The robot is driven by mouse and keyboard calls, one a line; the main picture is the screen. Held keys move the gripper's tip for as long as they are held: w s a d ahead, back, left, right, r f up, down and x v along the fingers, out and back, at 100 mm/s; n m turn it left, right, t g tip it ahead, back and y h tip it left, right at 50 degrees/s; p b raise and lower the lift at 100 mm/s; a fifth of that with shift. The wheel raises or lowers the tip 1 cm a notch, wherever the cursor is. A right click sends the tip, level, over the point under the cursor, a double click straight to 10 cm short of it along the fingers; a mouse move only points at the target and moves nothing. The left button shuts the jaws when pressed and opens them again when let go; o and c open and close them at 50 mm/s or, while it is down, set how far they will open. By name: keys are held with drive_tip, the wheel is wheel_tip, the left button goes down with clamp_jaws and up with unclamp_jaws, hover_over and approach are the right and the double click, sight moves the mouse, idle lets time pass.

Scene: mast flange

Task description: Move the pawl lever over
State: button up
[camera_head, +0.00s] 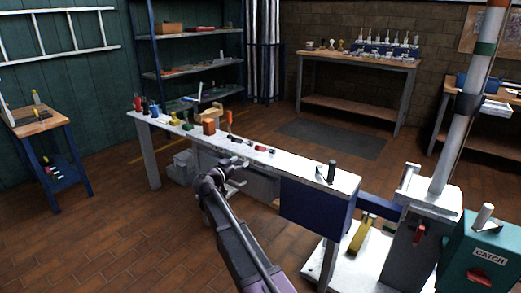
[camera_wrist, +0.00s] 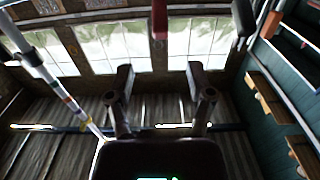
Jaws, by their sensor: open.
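The mast (camera_head: 462,120) stands on a pale flange block (camera_head: 432,200) at the right of the head view. A small red lever-like piece (camera_head: 419,235) is on the block's side. A green box (camera_head: 487,240) marked CATCH stands at the right edge, with a grey cylindrical grip (camera_head: 482,217) on top and a red piece low on its front. I cannot tell which is the pawl lever. My gripper (camera_head: 240,166) is beside the long bench, well left of the mast. In the wrist view my gripper (camera_wrist: 160,82) is open and empty, facing the roof windows.
The long bench (camera_head: 345,183) carries several small items and a dark upright post (camera_head: 331,172) at its near end. A yellow piece (camera_head: 361,236) lies by the mast's base. Shelves, a back workbench (camera_head: 350,59) and a side table stand farther off. The brick floor at left is clear.

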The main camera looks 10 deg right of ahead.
sight(260, 148)
drive_tip(key=x, duration=1.3)
drive_tip(key=shift+w+d, duration=0.2)
clamp_jaws()
